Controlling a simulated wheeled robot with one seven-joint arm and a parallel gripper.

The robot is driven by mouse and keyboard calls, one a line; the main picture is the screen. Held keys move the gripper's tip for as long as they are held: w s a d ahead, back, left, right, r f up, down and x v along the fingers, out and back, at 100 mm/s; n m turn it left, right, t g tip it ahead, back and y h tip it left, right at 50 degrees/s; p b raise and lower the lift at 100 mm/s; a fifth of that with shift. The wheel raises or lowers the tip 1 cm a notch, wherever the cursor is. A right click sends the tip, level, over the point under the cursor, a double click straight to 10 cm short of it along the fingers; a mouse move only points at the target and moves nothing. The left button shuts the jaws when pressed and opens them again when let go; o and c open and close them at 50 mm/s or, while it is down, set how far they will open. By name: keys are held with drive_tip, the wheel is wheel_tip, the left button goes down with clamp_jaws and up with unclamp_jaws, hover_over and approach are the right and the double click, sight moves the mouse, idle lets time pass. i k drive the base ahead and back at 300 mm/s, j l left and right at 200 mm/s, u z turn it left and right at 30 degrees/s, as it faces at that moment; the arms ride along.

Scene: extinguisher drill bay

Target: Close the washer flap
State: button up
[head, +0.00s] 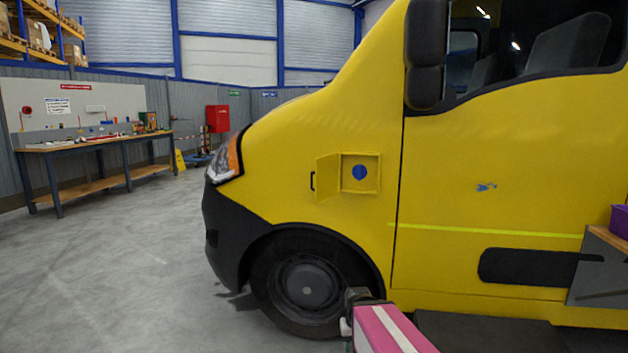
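The washer flap (327,178) is a yellow panel on the side of the yellow van, above the front wheel. It stands open, swung out to the left of a shallow square recess (346,183). A round blue cap (360,172) shows inside the recess. My gripper (356,298) is low in the picture at the end of my pink and white arm, below the flap and apart from it. Its fingers are too small and partly hidden to tell whether they are open.
The yellow van (480,150) fills the right side, with its front wheel (305,285) below the flap. A side mirror (426,55) juts out above right. A workbench (95,148) stands at the far left. The grey floor left of the van is clear.

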sight(326, 174)
drive_tip(key=i+j+z, duration=0.15)
drive_tip(key=j, duration=0.25)
drive_tip(key=j+z, duration=0.2)
drive_tip(key=j, duration=0.2)
drive_tip(key=i+j+z, duration=0.15)
drive_tip(key=j, duration=0.25)
drive_tip(key=i+j+z, duration=0.25)
drive_tip(key=i+j, duration=0.2)
drive_tip(key=i+j+z, duration=0.25)
drive_tip(key=i+j, duration=0.3)
drive_tip(key=j+z, duration=0.25)
drive_tip(key=k+j+z, duration=0.15)
drive_tip(key=j+z, duration=0.15)
drive_tip(key=j, duration=0.15)
